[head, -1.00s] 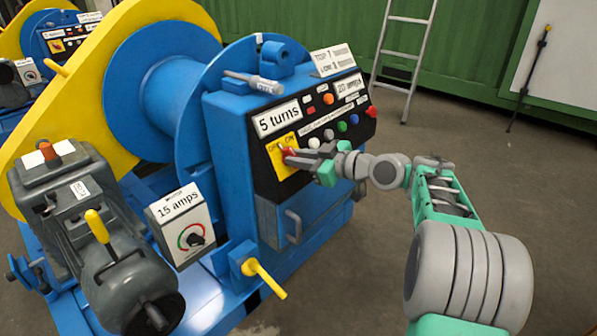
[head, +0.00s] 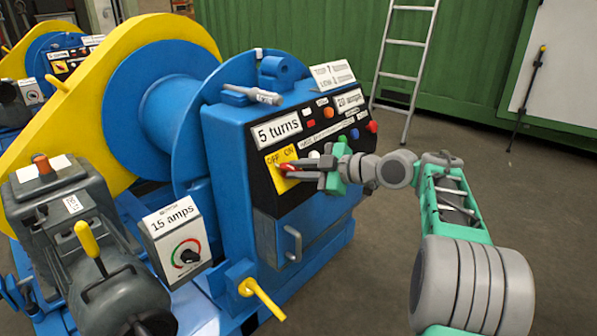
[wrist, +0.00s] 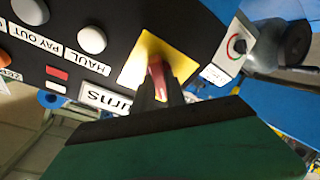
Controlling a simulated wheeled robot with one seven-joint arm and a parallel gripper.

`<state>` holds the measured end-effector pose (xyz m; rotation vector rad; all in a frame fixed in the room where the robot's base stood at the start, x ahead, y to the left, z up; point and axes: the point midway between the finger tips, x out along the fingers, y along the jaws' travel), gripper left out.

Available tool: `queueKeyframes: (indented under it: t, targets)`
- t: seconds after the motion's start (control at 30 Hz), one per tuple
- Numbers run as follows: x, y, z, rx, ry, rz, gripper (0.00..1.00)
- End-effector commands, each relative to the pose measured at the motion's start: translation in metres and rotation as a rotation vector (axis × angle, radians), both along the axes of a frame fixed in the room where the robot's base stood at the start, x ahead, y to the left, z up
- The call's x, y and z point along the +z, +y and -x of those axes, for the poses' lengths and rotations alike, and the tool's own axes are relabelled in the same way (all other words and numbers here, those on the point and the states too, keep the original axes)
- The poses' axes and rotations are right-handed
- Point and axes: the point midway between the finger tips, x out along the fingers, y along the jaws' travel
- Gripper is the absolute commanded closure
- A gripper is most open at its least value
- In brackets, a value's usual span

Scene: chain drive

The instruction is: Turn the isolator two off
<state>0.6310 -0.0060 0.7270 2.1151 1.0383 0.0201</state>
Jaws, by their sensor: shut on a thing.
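A red isolator handle (head: 280,166) sits on a yellow OFF/ON plate (head: 290,184) on the blue cabinet's black front panel. No label numbering the isolator is readable. My gripper (head: 286,168) reaches in from the right, its fingers shut on the handle. The handle's visible end lies toward the OFF word, at the plate's left. In the wrist view the red handle (wrist: 157,70) stands between the dark fingertips (wrist: 158,88), against the yellow plate (wrist: 180,62). The fingers hide part of the handle.
Several coloured buttons, including a blue one (head: 354,134) and a red one (head: 373,127), sit close to the gripper's right. A metal drawer handle (head: 294,243) and a yellow lever (head: 262,299) stick out below. Open floor lies at right.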

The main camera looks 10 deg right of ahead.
Motion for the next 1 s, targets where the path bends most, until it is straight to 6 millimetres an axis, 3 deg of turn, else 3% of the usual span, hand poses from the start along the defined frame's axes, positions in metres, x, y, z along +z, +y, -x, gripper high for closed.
queueKeyframes:
  t: [0.27, 0.3, 0.57, 0.83, 1.0]
  targets:
    - [0.000, 0.000, 0.000, 0.003, -0.001, 0.002, 1.00]
    - [0.000, 0.000, 0.000, 0.003, -0.001, 0.002, 0.83]
    - [0.000, 0.000, 0.000, 0.001, -0.001, 0.002, 0.62]
    - [0.002, -0.002, 0.002, 0.000, 0.000, 0.001, 0.62]
    - [0.013, -0.021, 0.019, -0.004, -0.001, 0.001, 0.62]
